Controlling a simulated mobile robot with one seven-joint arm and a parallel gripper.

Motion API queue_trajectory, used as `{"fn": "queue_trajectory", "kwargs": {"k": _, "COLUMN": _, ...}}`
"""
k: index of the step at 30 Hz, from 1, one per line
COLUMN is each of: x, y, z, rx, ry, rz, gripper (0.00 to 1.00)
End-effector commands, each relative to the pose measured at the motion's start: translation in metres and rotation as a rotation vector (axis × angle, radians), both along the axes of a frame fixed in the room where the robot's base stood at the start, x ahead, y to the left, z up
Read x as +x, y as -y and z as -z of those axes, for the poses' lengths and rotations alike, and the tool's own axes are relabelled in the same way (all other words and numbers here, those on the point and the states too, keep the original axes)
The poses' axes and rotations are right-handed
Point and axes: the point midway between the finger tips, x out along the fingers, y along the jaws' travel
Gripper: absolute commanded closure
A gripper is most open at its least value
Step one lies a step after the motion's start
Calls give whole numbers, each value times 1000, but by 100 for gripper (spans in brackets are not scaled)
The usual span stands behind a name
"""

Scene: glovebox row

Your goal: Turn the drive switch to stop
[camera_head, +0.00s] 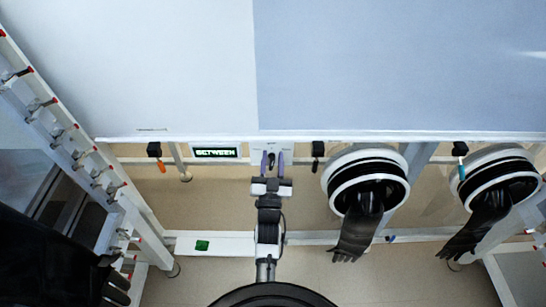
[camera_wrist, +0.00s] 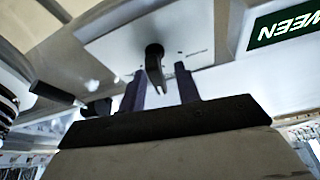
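The drive switch (camera_wrist: 154,58) is a black knob with a downward-pointing lever on a white plate (camera_wrist: 112,38); in the head view the knob (camera_head: 271,158) shows small on the panel under the hood's front edge. My gripper (camera_head: 272,155) is open, its two purple fingers pointing at the plate. In the wrist view my gripper (camera_wrist: 160,72) has one finger on each side of the knob, with a gap visible on both sides. The fingers do not appear to be closed on it. The plate's small lettering is unreadable.
A display (camera_head: 215,152) left of the switch reads "BETWEEN". An orange-handled tool (camera_head: 159,164) hangs further left, and a black one (camera_head: 316,158) hangs close right. Two glove ports (camera_head: 341,187) (camera_head: 474,186) with drooping black gloves stand at right. A rack of red-tipped pegs (camera_head: 62,133) runs along the left.

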Motion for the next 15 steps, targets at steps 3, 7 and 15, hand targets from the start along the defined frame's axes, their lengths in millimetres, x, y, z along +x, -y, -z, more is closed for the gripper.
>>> {"fn": "queue_trajectory", "kwargs": {"k": 3, "x": 0, "y": 0, "z": 0, "rx": 0, "ry": 0, "rz": 0, "gripper": 72}}
{"fn": "queue_trajectory", "kwargs": {"k": 7, "x": 0, "y": 0, "z": 0, "rx": 0, "ry": 0, "rz": 0, "gripper": 90}}
{"fn": "queue_trajectory", "kwargs": {"k": 15, "x": 0, "y": 0, "z": 1, "rx": -5, "ry": 0, "rz": -1, "gripper": 100}}
